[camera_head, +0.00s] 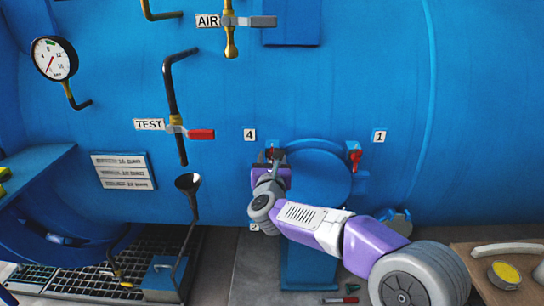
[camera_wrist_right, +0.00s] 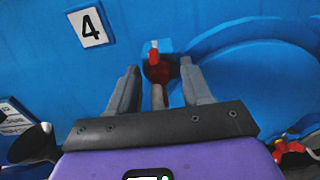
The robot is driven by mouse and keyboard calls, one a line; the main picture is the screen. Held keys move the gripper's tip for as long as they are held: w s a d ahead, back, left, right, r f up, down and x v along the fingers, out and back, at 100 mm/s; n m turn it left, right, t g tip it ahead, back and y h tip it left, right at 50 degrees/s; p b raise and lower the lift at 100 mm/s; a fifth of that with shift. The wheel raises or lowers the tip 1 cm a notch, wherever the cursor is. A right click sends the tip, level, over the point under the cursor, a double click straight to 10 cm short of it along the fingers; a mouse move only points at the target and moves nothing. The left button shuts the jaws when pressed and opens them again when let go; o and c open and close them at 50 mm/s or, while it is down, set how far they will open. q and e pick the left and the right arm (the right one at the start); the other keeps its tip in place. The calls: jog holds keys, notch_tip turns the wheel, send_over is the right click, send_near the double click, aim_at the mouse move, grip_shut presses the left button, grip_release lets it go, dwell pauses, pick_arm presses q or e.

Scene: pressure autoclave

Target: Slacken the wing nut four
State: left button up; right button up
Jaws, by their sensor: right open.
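Wing nut four (camera_wrist_right: 156,68) is red, beside the "4" label (camera_wrist_right: 90,27) at the upper left of the round blue hatch cover (camera_wrist_right: 255,80). Its metal bolt (camera_wrist_right: 158,97) runs toward my wrist camera. My right gripper (camera_wrist_right: 158,72) is open, with one finger on each side of the nut and bolt. Gaps show between the fingers and the bolt; I see no grip. In the head view my right arm reaches up to the nut at the "4" label (camera_head: 249,134), and the gripper mostly hides the nut. My left gripper is not in view.
Another red wing nut (camera_head: 355,156) sits by the "1" label (camera_head: 379,136). The TEST valve's red handle (camera_head: 201,134) and a black funnel (camera_head: 188,182) are left of my right arm. A bench (camera_head: 490,262) with a yellow-topped tin (camera_head: 505,273) stands at lower right.

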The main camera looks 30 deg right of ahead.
jog(key=shift+x, duration=0.9)
grip_shut()
